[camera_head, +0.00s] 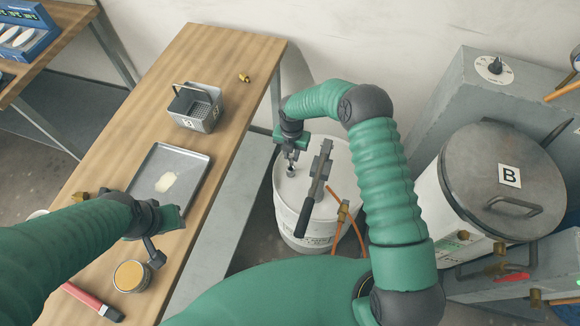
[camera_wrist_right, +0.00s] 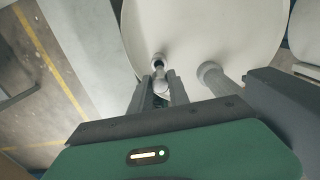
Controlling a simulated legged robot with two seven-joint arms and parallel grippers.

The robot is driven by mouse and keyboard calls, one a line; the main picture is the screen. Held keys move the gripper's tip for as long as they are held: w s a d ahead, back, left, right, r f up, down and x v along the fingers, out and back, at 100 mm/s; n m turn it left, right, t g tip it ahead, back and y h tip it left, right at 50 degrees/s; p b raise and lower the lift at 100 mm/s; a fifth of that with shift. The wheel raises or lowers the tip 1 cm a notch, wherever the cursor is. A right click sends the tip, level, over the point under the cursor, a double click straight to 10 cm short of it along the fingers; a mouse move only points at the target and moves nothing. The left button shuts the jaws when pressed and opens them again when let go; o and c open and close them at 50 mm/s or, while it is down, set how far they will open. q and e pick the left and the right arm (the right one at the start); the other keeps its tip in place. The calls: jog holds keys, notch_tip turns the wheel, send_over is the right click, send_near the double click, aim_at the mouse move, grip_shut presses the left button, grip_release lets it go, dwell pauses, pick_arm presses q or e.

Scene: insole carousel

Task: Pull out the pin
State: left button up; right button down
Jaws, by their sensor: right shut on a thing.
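The white drum (camera_head: 318,232) stands on the floor right of the wooden table; its lid (camera_wrist_right: 205,30) fills the top of the right wrist view. A grey lever with a black handle (camera_head: 306,212) is mounted on the lid. My right gripper (camera_head: 291,160) is over the left part of the lid. In the right wrist view its fingers (camera_wrist_right: 161,92) are closed on a small grey pin (camera_wrist_right: 159,68) with a rounded end, at the lid; how deep it sits is unclear. My left gripper (camera_head: 153,252) is over the table, above an open tin; its jaw opening is unclear.
On the table are a metal tray (camera_head: 196,168) with a pale patch, a grey basket (camera_head: 204,116), the tin (camera_head: 131,276) and a red-handled brush (camera_head: 92,302). A lidded vessel marked B (camera_head: 470,150) stands at right. Orange hoses (camera_head: 357,230) hang beside the drum.

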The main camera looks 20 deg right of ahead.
aim_at(291, 155)
jog(key=shift+r+p, duration=1.95)
jog(key=shift+r, duration=1.1)
